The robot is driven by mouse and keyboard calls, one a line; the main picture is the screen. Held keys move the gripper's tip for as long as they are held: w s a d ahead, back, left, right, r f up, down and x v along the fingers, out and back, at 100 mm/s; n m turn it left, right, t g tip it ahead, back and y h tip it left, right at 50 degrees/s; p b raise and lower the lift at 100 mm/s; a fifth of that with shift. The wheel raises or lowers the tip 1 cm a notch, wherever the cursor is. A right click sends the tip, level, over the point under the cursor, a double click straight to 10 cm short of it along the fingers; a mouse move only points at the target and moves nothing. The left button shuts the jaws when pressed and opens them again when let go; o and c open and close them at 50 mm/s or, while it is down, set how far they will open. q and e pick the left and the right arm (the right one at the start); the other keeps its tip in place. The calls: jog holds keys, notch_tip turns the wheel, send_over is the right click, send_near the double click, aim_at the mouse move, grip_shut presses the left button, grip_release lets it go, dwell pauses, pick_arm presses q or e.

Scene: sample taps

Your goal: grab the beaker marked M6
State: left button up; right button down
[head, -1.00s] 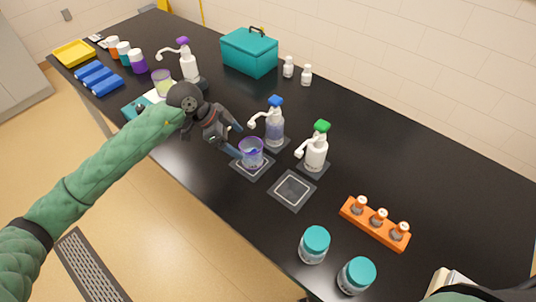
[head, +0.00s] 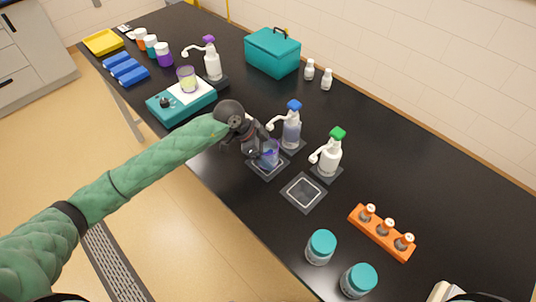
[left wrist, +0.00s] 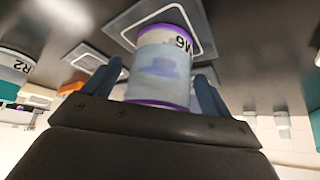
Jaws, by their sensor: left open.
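The beaker marked M6 (left wrist: 160,60) is clear with purple rims and bluish-purple contents; its label shows in the left wrist view. In the head view the beaker (head: 270,155) stands on a dark square pad (head: 262,169) below the blue-capped dispenser (head: 291,130). My left gripper (head: 262,148) is at the beaker and partly hides it. In the left wrist view the fingers of my left gripper (left wrist: 160,90) are open, one on each side of the beaker. Contact with it cannot be told. My right gripper is not in view.
A green-capped dispenser (head: 329,155) stands just right, with an empty square pad (head: 303,193) in front. An orange rack (head: 382,235) and teal-lidded jars (head: 320,247) are nearer. A teal hotplate (head: 182,102) with another beaker (head: 187,78) stands to the left.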

pick_arm(q)
jog(key=shift+d+f, duration=0.15)
jog(key=shift+f, duration=0.1)
jog(key=c, duration=1.2)
jog(key=shift+r, duration=0.2)
